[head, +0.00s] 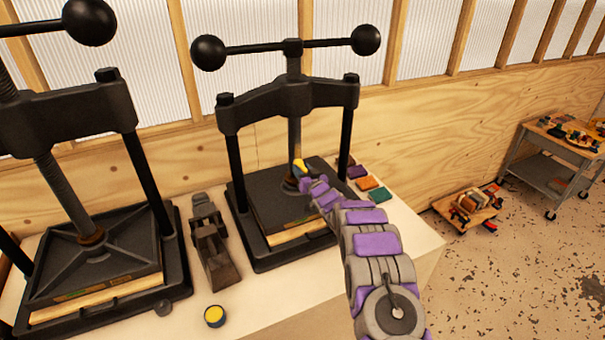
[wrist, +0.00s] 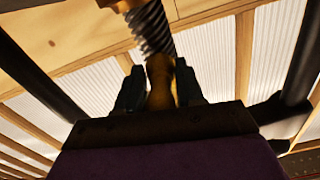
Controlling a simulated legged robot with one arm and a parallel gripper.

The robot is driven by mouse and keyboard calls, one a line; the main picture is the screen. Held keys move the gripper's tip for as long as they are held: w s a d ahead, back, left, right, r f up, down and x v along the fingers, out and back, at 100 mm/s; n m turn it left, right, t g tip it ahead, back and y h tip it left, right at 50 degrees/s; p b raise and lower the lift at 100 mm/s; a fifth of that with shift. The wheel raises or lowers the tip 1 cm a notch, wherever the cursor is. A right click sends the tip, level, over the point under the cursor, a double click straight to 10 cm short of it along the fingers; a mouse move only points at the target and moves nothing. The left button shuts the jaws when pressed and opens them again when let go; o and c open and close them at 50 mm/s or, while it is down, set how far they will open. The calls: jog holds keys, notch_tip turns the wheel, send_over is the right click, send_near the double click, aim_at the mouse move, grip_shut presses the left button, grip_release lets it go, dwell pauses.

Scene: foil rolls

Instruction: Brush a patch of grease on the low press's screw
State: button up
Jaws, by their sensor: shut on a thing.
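The press (head: 285,100) on the right of the bench is dark metal, with an upright screw (head: 294,132) running down to its plate. My gripper (head: 304,182) is beside the lower part of this screw. It is shut on a brush, whose wooden handle (wrist: 160,85) shows between the fingers (wrist: 159,92) in the wrist view. A yellow tip (head: 299,166) shows at the screw in the head view. In the wrist view the threaded screw (wrist: 151,28) lies just beyond the brush; whether they touch is unclear. An open tin of yellow grease (head: 214,316) stands at the bench front.
A second, nearer press (head: 65,128) stands at left. A dark hand plane (head: 210,245) lies between the presses. Small coloured blocks (head: 368,183) lie right of the right press. A grey cart (head: 550,160) and a low wooden crate (head: 468,210) are on the floor at right.

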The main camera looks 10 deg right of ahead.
jog(key=shift+w+r+p, duration=0.1)
jog(key=shift+r+p, duration=2.15)
jog(key=shift+r, duration=2.5)
jog(key=shift+f+b, duration=1.45)
jog(key=shift+f, duration=4.95)
jog(key=shift+v, duration=3.1)
jog(key=shift+v, duration=1.15)
jog(key=shift+s+d+r, duration=0.1)
jog(key=shift+s+d, duration=0.05)
jog(key=shift+s, duration=0.15)
